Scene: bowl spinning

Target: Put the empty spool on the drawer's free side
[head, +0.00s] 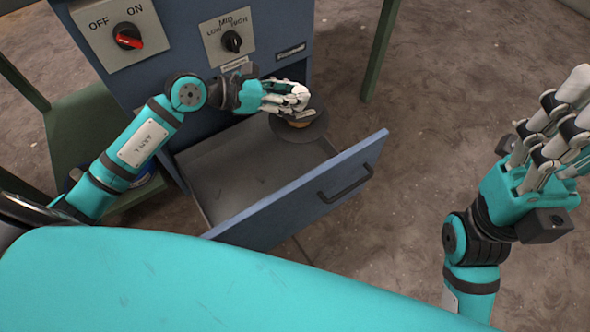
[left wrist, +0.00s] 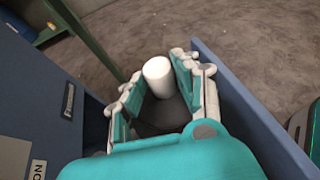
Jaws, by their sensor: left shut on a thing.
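A dark round spool (head: 316,128) with a wide flange is at the far right end of the open drawer (head: 258,210). My left gripper (head: 294,104) is shut on the spool from above and hides part of it. In the left wrist view, a white cylinder (left wrist: 158,76) shows between the fingers, above a dark disc (left wrist: 166,118). I cannot tell whether the spool touches the drawer floor. The drawer's left and middle floor is bare. My right gripper (head: 548,128) is open and empty, well right of the drawer.
The blue cabinet (head: 180,85) stands behind the drawer, with an on/off switch (head: 128,36) and a speed knob (head: 232,41). The drawer front has a dark handle (head: 345,183). A green table leg (head: 380,50) stands behind right. The floor right of the drawer is clear.

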